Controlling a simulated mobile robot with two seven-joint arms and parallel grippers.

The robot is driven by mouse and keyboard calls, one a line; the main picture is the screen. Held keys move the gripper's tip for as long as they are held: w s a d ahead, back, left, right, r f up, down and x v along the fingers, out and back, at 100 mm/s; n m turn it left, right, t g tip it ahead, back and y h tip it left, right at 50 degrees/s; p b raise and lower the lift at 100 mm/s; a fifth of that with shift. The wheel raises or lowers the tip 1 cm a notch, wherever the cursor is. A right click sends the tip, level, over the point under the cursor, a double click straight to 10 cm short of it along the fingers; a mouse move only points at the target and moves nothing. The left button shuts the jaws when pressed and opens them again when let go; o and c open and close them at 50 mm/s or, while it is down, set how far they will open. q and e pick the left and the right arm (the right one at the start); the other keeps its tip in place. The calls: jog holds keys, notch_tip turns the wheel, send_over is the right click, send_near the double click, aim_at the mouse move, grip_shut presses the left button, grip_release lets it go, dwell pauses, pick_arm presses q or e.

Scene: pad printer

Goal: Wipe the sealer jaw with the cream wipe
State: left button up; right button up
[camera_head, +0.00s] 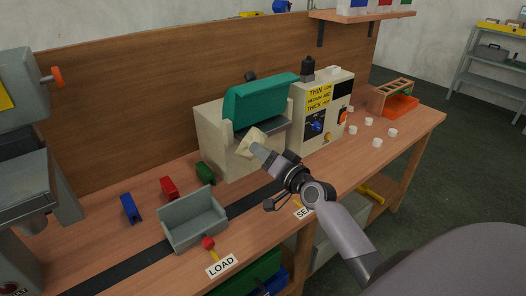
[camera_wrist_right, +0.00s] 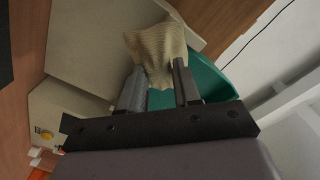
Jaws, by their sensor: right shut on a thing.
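The sealer is a beige machine (camera_head: 212,128) on the bench with a raised teal upper part (camera_head: 262,96). A dark strip shows below the teal part, but I cannot clearly tell the jaw's surface. My right gripper (camera_head: 256,148) is at the front of the sealer, shut on the cream wipe (camera_head: 247,139). In the right wrist view the cream wipe (camera_wrist_right: 156,48) hangs crumpled beyond the two fingers (camera_wrist_right: 160,86), with the teal part (camera_wrist_right: 212,82) behind it. I cannot tell whether the wipe touches the sealer. My left gripper is not in view.
A control box (camera_head: 322,110) with a dial stands right of the sealer. A grey bin (camera_head: 194,220), blue (camera_head: 130,208), red (camera_head: 169,187) and green (camera_head: 205,173) blocks lie to the left. Several white pieces and an orange tray (camera_head: 401,106) are at the right.

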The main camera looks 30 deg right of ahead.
jog(key=shift+s+d+p, duration=0.15)
jog(key=shift+s+p, duration=0.15)
jog(key=shift+s, duration=1.15)
jog(key=shift+s+d+p, duration=0.1)
jog(key=shift+s+p, duration=0.15)
jog(key=shift+s, duration=1.15)
jog(key=s, duration=0.3)
jog(key=shift+d, duration=0.1)
